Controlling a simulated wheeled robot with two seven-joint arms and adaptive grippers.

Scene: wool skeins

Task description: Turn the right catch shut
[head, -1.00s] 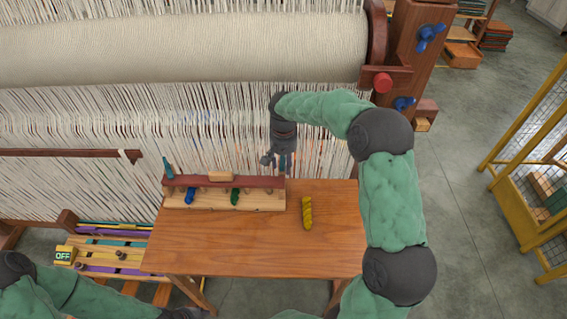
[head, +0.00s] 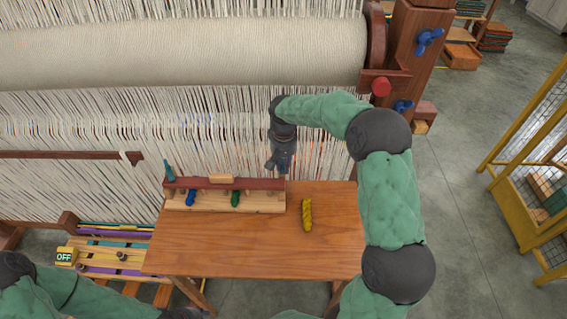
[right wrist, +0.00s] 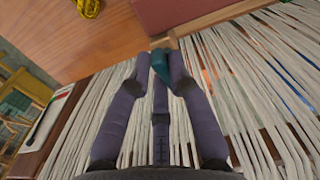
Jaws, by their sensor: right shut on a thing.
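My right gripper (head: 277,168) is at the right end of the wooden skein rack's red-brown top bar (head: 245,183). In the right wrist view its fingers (right wrist: 161,62) are shut on the teal right catch (right wrist: 160,68), which shows between the fingertips beside the bar's end. In the head view the gripper hides this catch, so its exact angle is unclear. The teal left catch (head: 169,171) stands up at the bar's other end. My left gripper (head: 182,313) shows only partly at the bottom edge, and its fingers cannot be made out.
The rack holds a blue skein (head: 190,198) and a green skein (head: 235,199). A yellow skein (head: 306,214) lies on the wooden table (head: 260,245), which is otherwise clear. White warp threads (head: 225,150) hang close behind the rack and gripper.

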